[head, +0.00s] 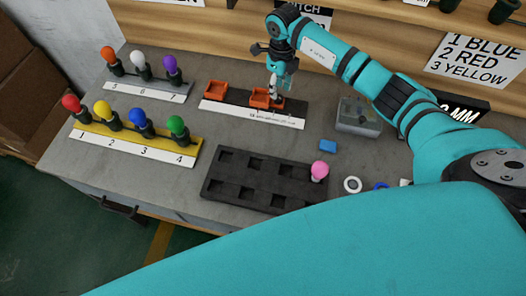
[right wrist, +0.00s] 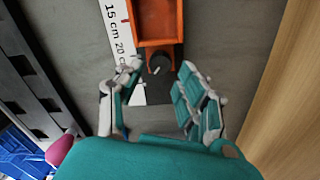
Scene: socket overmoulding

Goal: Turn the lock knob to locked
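In the right wrist view a small dark round knob (right wrist: 158,64), which looks like the lock knob, sits at the near end of an orange block (right wrist: 158,22). My right gripper (right wrist: 160,72) is open, with one finger on each side of the knob; I see no clear contact. In the head view my right gripper (head: 274,97) points down at the right-hand orange block (head: 260,98) on the scale strip (head: 250,115), and hides the knob there. Which way the knob is turned cannot be told. My left gripper is not in view.
A second orange block (head: 216,88) stands at the strip's left. A black socketed tray (head: 240,198) with a pink-topped part (head: 319,171) lies in front. Colored bulbs stand in racks (head: 130,150) at the left.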

